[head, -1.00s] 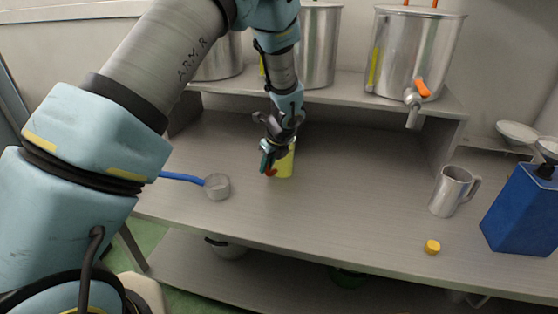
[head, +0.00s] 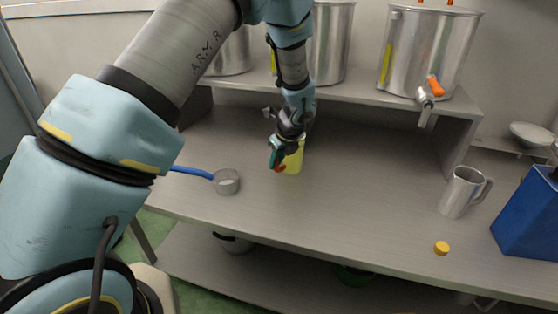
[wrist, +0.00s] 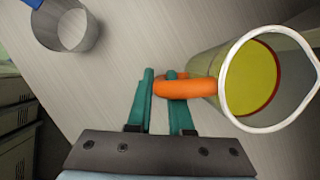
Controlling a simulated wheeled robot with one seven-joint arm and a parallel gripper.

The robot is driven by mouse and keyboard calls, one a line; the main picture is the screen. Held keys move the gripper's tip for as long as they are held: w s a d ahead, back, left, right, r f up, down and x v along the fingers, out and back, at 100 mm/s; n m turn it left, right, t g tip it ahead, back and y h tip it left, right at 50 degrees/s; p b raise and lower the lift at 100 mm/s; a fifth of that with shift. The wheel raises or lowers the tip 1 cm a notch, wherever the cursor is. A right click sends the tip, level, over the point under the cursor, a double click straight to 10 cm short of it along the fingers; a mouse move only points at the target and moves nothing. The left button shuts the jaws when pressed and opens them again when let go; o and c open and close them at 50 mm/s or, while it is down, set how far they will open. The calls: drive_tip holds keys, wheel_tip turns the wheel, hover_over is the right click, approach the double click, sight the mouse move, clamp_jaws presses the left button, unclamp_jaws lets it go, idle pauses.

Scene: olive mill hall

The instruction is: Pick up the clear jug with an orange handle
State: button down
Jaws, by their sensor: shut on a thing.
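The clear jug (head: 294,161), with yellow-green contents, stands on the workbench below the raised shelf. In the wrist view I look into the jug's round white rim (wrist: 228,92). Its orange handle (wrist: 190,87) points left, toward my fingers. My gripper (head: 277,158) is at the jug's left side, and its green fingers show in the wrist view (wrist: 162,100), shut on the handle. My wrist hides part of the jug in the head view. I cannot tell whether the jug's base touches the bench.
A metal dipper (head: 226,182) with a blue handle lies to the left. A metal mug (head: 461,192), a yellow cap (head: 441,248) and a blue can (head: 528,215) are to the right. A steel tank (head: 430,55) with a tap stands on the shelf (head: 350,90). The bench middle is clear.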

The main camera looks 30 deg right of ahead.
drive_tip(key=shift+r, duration=0.15)
drive_tip(key=shift+r, duration=1.5)
drive_tip(key=shift+s+d, duration=0.1)
drive_tip(key=shift+s, duration=0.1)
drive_tip(key=s+d+b, duration=0.1)
drive_tip(key=s, duration=0.7)
drive_tip(key=s+d+b, duration=0.1)
drive_tip(key=s+d, duration=0.1)
drive_tip(key=s, duration=0.6)
drive_tip(key=shift+s+d+b, duration=0.3)
drive_tip(key=shift+b, duration=0.1)
